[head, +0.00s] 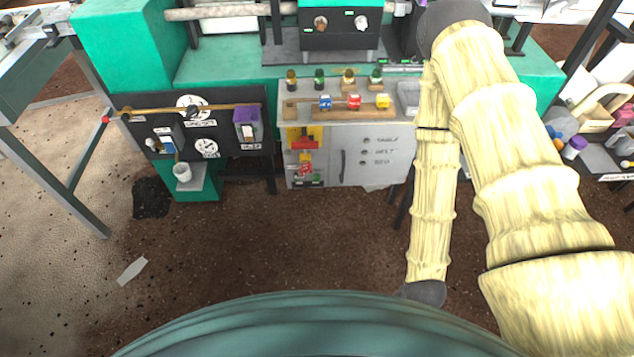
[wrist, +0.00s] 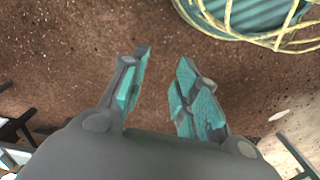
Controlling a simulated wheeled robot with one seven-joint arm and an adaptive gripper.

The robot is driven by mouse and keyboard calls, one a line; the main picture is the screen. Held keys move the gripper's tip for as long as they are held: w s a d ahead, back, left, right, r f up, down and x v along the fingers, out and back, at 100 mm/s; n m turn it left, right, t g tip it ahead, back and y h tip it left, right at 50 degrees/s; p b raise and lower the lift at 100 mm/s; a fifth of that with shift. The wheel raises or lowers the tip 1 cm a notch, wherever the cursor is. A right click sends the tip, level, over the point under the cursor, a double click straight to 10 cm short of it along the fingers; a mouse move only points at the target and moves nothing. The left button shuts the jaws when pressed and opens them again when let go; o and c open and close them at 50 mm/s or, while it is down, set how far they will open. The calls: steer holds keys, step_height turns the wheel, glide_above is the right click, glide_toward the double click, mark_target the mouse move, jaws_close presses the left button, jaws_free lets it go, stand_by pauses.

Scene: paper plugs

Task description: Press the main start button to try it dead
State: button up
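I cannot tell which control is the main start button. A black panel (head: 340,35) at the top middle of the head view carries two round knobs with small green labels. A grey cabinet (head: 372,165) below it has several small dark-and-coloured knobs (head: 319,79) along its back.
A black gauge board (head: 225,135) with a brass bar and purple box (head: 247,124) stands left of the cabinet. A white cup (head: 182,172) sits on a small ledge below. A grey-framed table (head: 30,75) is at far left. The floor (head: 280,240) before the cabinet is clear.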

jaws_close()
steer(key=shift+f, duration=0.1)
stand_by(1.0)
